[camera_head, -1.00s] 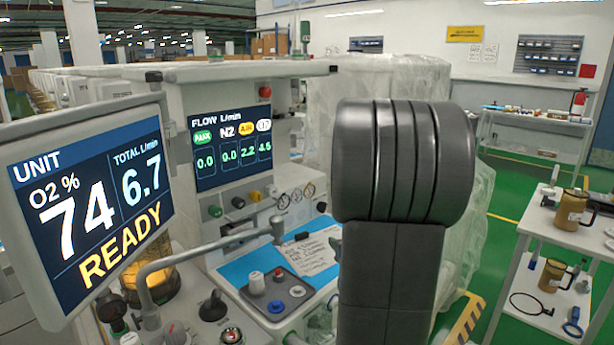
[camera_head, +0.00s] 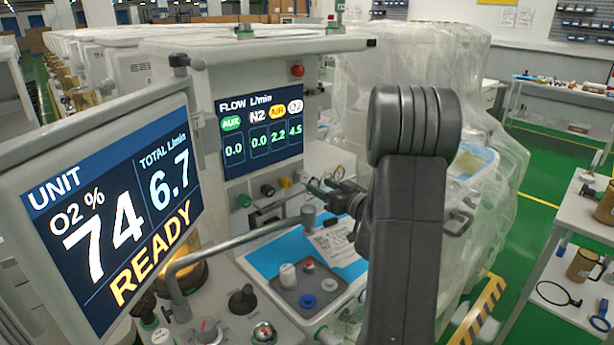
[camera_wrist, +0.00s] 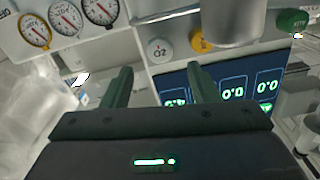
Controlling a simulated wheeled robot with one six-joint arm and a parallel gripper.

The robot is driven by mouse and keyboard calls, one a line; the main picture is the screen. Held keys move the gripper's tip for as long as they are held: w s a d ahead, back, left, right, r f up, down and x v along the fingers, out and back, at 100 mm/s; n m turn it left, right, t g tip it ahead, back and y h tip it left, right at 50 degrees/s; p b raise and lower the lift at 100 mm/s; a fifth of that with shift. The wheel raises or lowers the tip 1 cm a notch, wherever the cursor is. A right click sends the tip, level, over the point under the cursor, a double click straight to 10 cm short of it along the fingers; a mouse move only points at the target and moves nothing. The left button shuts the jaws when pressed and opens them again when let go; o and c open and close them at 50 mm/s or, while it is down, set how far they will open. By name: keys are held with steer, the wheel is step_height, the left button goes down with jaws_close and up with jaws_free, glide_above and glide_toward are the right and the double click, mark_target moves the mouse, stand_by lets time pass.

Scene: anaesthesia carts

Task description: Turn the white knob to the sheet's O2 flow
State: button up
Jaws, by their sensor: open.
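The white knob (camera_wrist: 160,50), marked O2, is on the panel in the wrist view, next to a yellow knob (camera_wrist: 200,40). My gripper (camera_wrist: 160,82) is open, its two dark fingers apart on either side of the knob's line, with the knob beyond the tips. In the head view my gripper (camera_head: 322,192) is in front of the knob row, and I cannot make out the white knob there. The flow screen (camera_head: 260,125) shows 4.5 in its rightmost column. The sheet (camera_head: 340,243) lies on the blue worktop; its writing is too small to read.
The unit monitor (camera_head: 115,205) reads O2 74%, total 6.7, READY. A grey bent rail (camera_head: 235,242) crosses before the worktop. A grey tray (camera_head: 308,290) holds several small knobs. Gauges (camera_wrist: 65,16) sit left of the white knob in the wrist view.

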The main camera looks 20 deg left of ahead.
mark_target(305, 178)
steer(key=p+x, duration=0.1)
steer(key=x, duration=0.6)
steer(key=c, duration=1)
